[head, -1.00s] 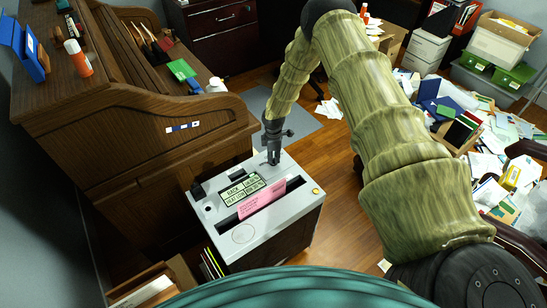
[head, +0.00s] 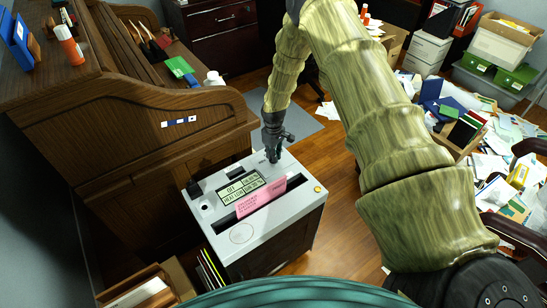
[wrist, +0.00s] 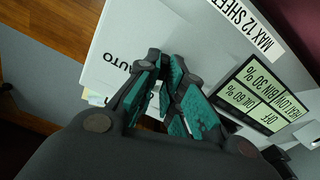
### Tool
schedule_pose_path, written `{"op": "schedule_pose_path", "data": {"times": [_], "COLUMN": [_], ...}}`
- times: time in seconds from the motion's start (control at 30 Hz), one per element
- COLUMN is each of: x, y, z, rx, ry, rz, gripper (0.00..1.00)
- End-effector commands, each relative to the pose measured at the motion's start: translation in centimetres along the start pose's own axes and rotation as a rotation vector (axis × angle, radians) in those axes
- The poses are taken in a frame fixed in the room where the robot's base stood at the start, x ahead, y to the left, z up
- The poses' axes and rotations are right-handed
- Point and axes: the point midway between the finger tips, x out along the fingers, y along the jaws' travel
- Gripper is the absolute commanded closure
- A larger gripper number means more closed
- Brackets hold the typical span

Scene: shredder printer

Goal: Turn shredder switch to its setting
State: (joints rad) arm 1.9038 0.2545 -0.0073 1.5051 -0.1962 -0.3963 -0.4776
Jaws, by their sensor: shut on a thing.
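The grey-white shredder (head: 285,232) stands in front of the wooden desk, and its top also fills much of the wrist view (wrist: 215,50). My gripper (head: 273,156) points down at the far part of its top. In the wrist view its teal-padded fingers (wrist: 172,98) are closed together around the switch, which they mostly hide. An AUTO label (wrist: 116,68) shows beside the fingers. The display (head: 243,190) shows several fields; in the wrist view (wrist: 255,97) one seems to read OFF, with HEAT LOW and BIN 30 %.
A pink sheet (head: 262,198) stands in the shredder's slot. The wooden desk (head: 150,125) is close on the left. Papers and boxes (head: 480,135) clutter the floor on the right. Open wooden floor (head: 342,180) lies just right of the shredder.

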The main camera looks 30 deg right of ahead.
Motion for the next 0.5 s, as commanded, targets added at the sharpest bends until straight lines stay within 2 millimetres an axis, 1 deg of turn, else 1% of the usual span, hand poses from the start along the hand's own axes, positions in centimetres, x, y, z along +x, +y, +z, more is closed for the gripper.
{"op": "schedule_pose_path", "data": {"times": [0.23,0.5], "x": [-0.04,-0.12], "y": [0.09,0.11], "z": [-0.23,-0.21], "rx": [0.160,0.253], "ry": [0.004,0.004], "rz": [0.003,0.002], "gripper": [1.00,1.00]}}
